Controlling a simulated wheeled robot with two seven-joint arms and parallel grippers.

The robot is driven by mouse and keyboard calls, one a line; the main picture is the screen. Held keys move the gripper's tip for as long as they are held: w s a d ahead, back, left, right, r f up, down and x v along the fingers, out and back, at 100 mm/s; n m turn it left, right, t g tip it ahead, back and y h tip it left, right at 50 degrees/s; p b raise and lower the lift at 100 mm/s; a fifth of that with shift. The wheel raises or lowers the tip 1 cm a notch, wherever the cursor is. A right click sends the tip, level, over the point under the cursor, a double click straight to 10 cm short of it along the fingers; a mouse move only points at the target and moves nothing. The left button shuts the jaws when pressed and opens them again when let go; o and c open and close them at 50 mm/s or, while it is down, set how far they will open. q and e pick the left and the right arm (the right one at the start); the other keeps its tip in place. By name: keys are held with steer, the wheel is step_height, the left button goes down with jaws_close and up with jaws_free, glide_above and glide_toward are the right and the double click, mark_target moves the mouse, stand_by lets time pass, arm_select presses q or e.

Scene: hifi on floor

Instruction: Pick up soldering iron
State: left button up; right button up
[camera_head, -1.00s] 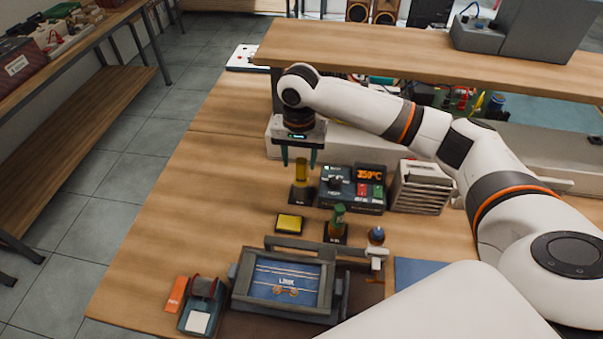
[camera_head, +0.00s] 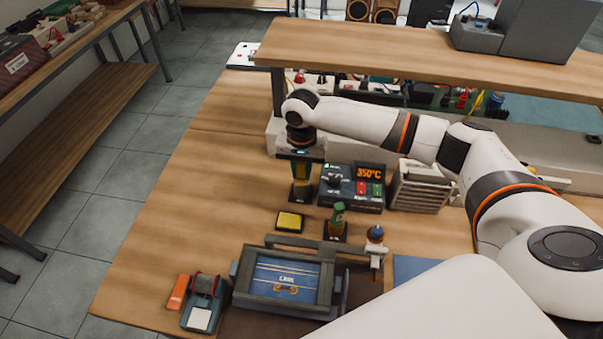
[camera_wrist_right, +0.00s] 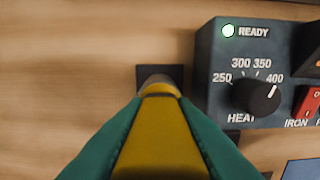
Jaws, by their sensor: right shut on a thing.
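The soldering iron (camera_head: 302,172) has a yellow handle and stands upright in a small dark stand (camera_head: 301,192) on the wooden bench. My right gripper (camera_head: 302,178) points down over it, with its green fingers on both sides of the handle. In the right wrist view the yellow handle (camera_wrist_right: 160,140) fills the space between the green fingers, and the dark stand (camera_wrist_right: 160,76) shows just beyond. The right gripper is shut on the iron. My left gripper is not in view.
The station (camera_head: 352,187) with a 350°C display is just right of the iron. A yellow pad (camera_head: 289,221), a green-handled tool (camera_head: 338,218) and a framed blue board holder (camera_head: 285,280) are nearer. A raised shelf (camera_head: 400,60) runs behind. Bench left of the iron is clear.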

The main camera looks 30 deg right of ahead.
step_height(320, 180, up, 10)
steer(key=shift+r+b, duration=0.1)
steer(key=shift+b, duration=0.45)
